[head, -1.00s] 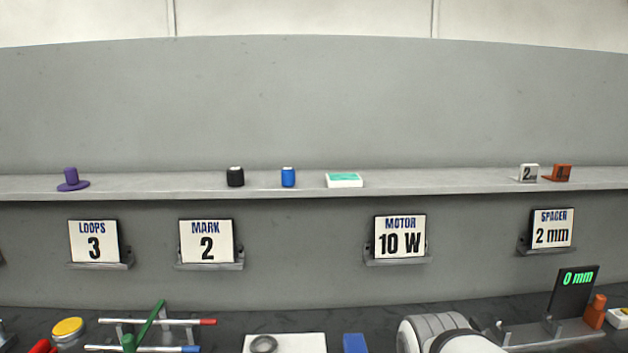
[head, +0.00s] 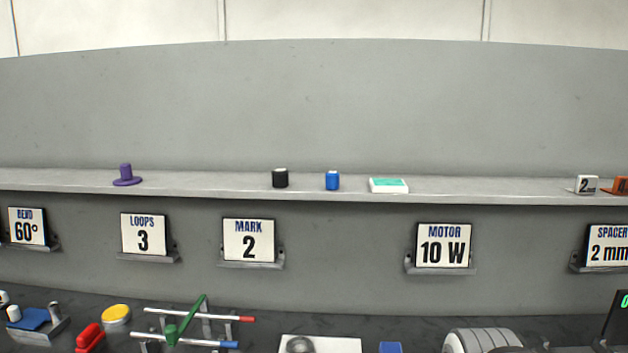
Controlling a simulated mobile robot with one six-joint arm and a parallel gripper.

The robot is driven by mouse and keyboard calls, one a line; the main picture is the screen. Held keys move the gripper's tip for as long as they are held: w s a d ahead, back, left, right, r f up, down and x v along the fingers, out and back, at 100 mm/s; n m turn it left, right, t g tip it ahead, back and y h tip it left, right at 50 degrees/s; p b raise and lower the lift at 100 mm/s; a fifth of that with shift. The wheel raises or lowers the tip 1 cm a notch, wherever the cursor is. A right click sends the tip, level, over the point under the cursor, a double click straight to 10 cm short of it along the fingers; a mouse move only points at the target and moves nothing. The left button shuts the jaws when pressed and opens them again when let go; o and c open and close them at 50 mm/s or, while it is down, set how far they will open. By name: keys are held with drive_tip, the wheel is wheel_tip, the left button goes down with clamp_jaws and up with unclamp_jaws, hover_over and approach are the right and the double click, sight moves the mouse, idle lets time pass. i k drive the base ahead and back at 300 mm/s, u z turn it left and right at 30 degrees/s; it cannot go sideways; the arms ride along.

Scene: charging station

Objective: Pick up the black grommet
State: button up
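A short black cylinder (head: 280,178) with a pale top stands upright on the long grey shelf (head: 210,184). A dark grey ring (head: 300,345) lies on a white plate (head: 348,346) at the bottom edge, partly cut off. I cannot tell for certain which of these two is the black grommet. My gripper is not in view.
On the shelf stand a purple flanged peg (head: 126,175), a blue cylinder (head: 332,180), a teal-topped white block (head: 388,185) and small numbered blocks at right. Sign cards hang below. The bench holds a green-barred rod rack (head: 187,325), yellow-topped button (head: 116,313) and red part (head: 89,337).

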sight(280, 178)
drive_tip(key=u, duration=0.05)
drive_tip(key=k, duration=0.5)
drive_tip(key=z, duration=2.25)
drive_tip(key=k, duration=1.15)
drive_tip(key=u, duration=2.1)
drive_tip(key=i, duration=0.85)
drive_tip(key=u, duration=0.05)
